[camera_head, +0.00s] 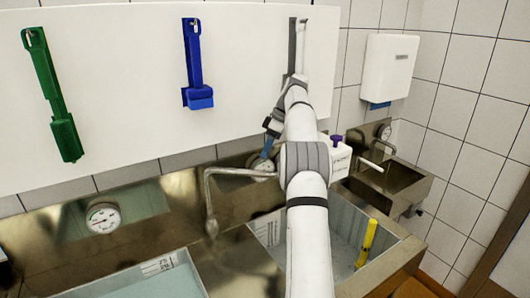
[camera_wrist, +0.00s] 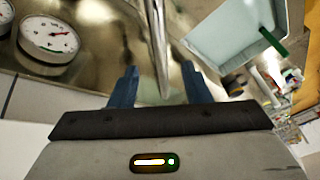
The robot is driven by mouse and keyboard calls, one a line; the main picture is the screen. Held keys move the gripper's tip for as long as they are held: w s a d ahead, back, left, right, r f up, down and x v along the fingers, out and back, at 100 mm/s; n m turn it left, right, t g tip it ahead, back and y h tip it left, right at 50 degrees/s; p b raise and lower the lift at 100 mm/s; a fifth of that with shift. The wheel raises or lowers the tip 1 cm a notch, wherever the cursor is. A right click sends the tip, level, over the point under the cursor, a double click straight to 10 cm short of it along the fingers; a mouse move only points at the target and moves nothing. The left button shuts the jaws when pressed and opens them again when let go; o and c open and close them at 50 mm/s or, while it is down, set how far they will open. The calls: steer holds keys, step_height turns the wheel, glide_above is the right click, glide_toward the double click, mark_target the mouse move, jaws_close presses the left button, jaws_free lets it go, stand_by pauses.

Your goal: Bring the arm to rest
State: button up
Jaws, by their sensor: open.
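My white arm reaches up from the bottom of the head view, toward the back wall. My gripper (camera_head: 267,146) shows there as small blue fingers left of the arm, in front of the steel backsplash. In the wrist view my gripper (camera_wrist: 160,76) has its two blue fingers spread apart, open with nothing held. A metal spout (camera_wrist: 158,45) appears between the fingers; I cannot tell how far beyond them it is.
A bent tap (camera_head: 210,205) stands close to the arm. Steel basins (camera_head: 255,258) lie below, one with a yellow tool (camera_head: 367,243). Green (camera_head: 50,95) and blue (camera_head: 194,65) tools hang on the white board. A gauge (camera_wrist: 48,40) is left of the fingers.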

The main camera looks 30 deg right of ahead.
steer(key=shift+a, duration=0.1)
stand_by(0.3)
steer(key=s+a+r+m+h+b, duration=0.2)
steer(key=s+a+m, duration=0.1)
steer(key=s+a, duration=0.6)
steer(key=s+a+r+m+h+b, duration=0.1)
steer(key=s+a+m+b, duration=0.15)
steer(key=s+a, duration=0.6)
steer(key=s+a+f+m, duration=0.1)
steer(key=s+a+f, duration=0.2)
steer(key=s, duration=0.3)
steer(key=s+a+f+m+t+h+b, duration=0.1)
steer(key=s+a+f+m, duration=0.1)
steer(key=s+a+f, duration=0.2)
steer(key=s+a+f+m+t, duration=0.1)
steer(key=s+a+f, duration=0.2)
steer(key=s, duration=0.7)
step_height(320, 180, down, 3)
steer(key=shift+a+r+h+b, duration=0.15)
steer(key=shift+a+h+b, duration=0.05)
steer(key=shift+h+b, duration=0.2)
